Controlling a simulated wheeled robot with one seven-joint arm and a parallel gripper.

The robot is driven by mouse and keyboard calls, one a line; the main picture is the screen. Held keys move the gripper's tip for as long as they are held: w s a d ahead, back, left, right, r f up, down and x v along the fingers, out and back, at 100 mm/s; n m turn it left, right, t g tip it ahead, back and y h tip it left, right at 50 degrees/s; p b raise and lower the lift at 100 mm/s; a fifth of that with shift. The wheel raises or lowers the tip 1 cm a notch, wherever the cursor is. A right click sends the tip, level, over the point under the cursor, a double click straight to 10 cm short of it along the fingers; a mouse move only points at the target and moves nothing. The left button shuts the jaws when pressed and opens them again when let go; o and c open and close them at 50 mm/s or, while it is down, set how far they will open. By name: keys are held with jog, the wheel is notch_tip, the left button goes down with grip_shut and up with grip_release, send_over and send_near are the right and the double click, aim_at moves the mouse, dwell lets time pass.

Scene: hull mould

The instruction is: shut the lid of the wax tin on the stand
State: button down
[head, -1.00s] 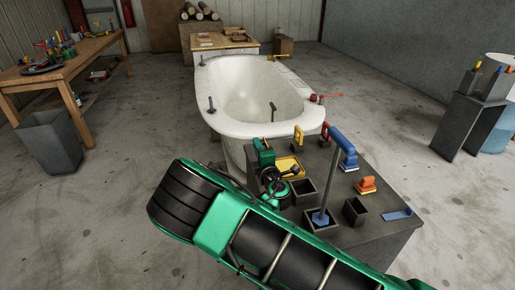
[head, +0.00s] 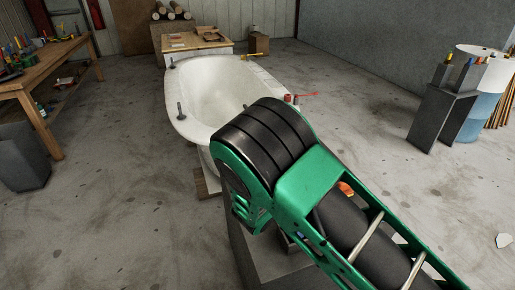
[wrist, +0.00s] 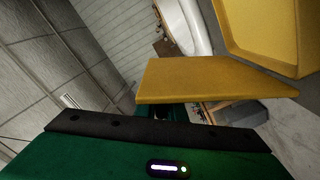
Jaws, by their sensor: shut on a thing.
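In the head view my arm hides the tin, the lid and my gripper.
The white hull mould (head: 205,95) lies just beyond the stand, with upright grey pegs on its rim. A workbench (head: 60,75) stands at the left, and a dark tool holder (head: 440,115) at the right. Open concrete floor lies on both sides.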

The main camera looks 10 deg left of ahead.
jog(key=shift+w+d+f+m, duration=0.35)
jog(key=shift+d+f+m, duration=0.1)
jog(key=shift+d+m, duration=0.4)
jog(key=shift+w+d+f+m, duration=0.4)
jog(key=shift+d+m, duration=0.2)
jog(key=shift+m, duration=0.35)
jog(key=shift+w+d+f, duration=0.2)
jog(key=shift+w+d, duration=0.1)
jog(key=c, duration=1.9)
grip_release()
jog(key=shift+w+r, duration=0.1)
jog(key=shift+r, duration=0.05)
jog(key=shift+d, duration=0.1)
jog(key=shift+r, duration=0.1)
